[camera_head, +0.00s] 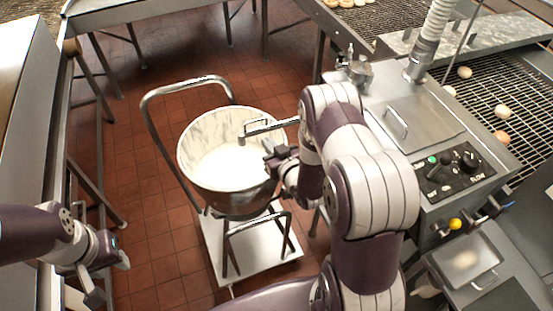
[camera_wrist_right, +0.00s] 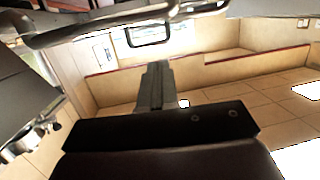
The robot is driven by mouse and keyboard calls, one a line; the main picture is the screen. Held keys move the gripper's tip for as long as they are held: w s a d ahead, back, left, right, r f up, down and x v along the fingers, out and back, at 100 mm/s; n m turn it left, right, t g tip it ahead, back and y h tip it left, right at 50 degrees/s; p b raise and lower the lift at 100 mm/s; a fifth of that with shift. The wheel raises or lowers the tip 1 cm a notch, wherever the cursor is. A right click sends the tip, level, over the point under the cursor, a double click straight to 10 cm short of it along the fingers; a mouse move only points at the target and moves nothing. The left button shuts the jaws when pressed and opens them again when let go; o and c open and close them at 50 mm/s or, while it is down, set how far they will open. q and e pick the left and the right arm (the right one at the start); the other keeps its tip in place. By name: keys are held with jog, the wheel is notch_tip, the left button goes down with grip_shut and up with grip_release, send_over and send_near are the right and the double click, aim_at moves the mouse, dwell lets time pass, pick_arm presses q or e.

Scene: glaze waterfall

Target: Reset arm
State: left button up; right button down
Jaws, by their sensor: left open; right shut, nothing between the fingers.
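My right gripper (camera_head: 273,161) is shut and empty. In the head view it is at the right side of a steel bowl (camera_head: 225,200) of white glaze, overlapping the bowl's rim. I cannot tell whether it touches the bowl. In the right wrist view its fingers (camera_wrist_right: 155,85) are together, with nothing between them. My right arm bends up in front of the machine and hides part of it. My left gripper (camera_head: 112,279) is open and empty at the lower left, apart from the bowl and over the floor beside the left table's legs.
The bowl stands on a wheeled trolley (camera_head: 211,248) with a tube handle. A metal spout (camera_head: 268,127) reaches over the bowl from the right. The machine's control panel (camera_head: 447,172) and a wire conveyor (camera_head: 490,100) with pastries are at right. Tiled floor is free left of the trolley.

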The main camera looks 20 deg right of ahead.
jog(key=s+d+f+m+g+h+b, duration=0.1)
jog(key=s+f+g, duration=0.3)
jog(key=s+g, duration=0.15)
jog(key=s+f+g+b, duration=0.1)
jog(key=s+f+g, duration=0.3)
jog(key=s, duration=0.3)
jog(key=s+a+r+g+b, duration=0.35)
jog(key=s+r+g, duration=0.35)
jog(key=s, duration=0.3)
jog(key=shift+w+a+r+t, duration=0.2)
jog(key=shift+a+r+t, duration=0.15)
jog(key=shift+a+r, duration=0.25)
jog(key=shift+w+a+r+t, duration=0.3)
jog(key=shift+a+r, duration=0.2)
jog(key=shift+r, duration=0.25)
jog(key=shift+w+a+r+t, duration=0.15)
jog(key=shift+a+r+t, duration=0.25)
jog(key=shift+a+r, duration=0.2)
